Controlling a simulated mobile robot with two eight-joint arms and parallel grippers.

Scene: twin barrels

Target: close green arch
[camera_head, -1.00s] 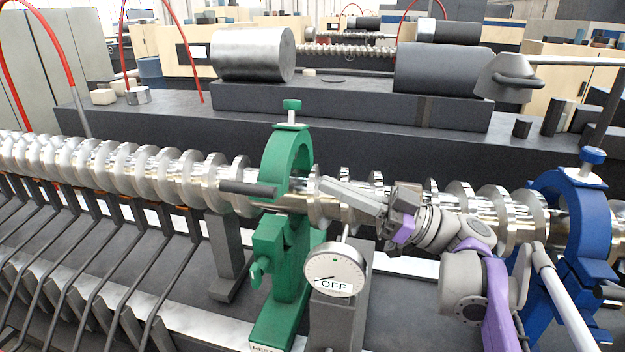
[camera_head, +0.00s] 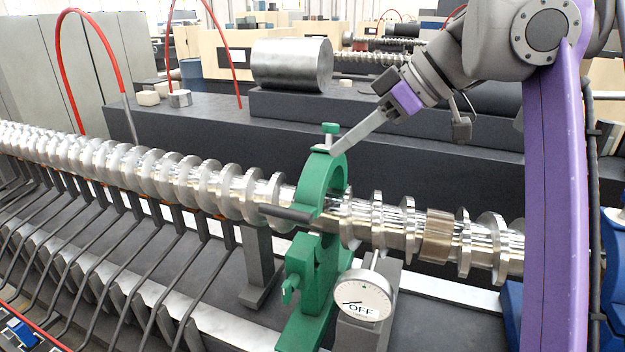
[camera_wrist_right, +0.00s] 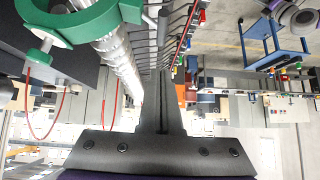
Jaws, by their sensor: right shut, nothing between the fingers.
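The green arch (camera_head: 318,188) stands around the silver ribbed shaft, with a green knob (camera_head: 330,128) on top and a dark rod handle (camera_head: 285,213) sticking out to the left. Its upper half curves over the shaft; I cannot tell whether it is fully seated on the green base (camera_head: 310,270). My right gripper (camera_head: 335,148) is shut and empty, its fingertips by the arch's top just below the knob; contact is unclear. In the right wrist view the arch (camera_wrist_right: 75,24) is at upper left, beside the shut fingers (camera_wrist_right: 160,85). My left gripper is not in view.
The ribbed shaft (camera_head: 165,168) runs across the bench. A dial gauge marked OFF (camera_head: 362,296) stands right of the arch base. Dark curved bars (camera_head: 120,250) line the left front. A metal cylinder (camera_head: 292,65) rests on the dark block behind. My right arm covers the right side.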

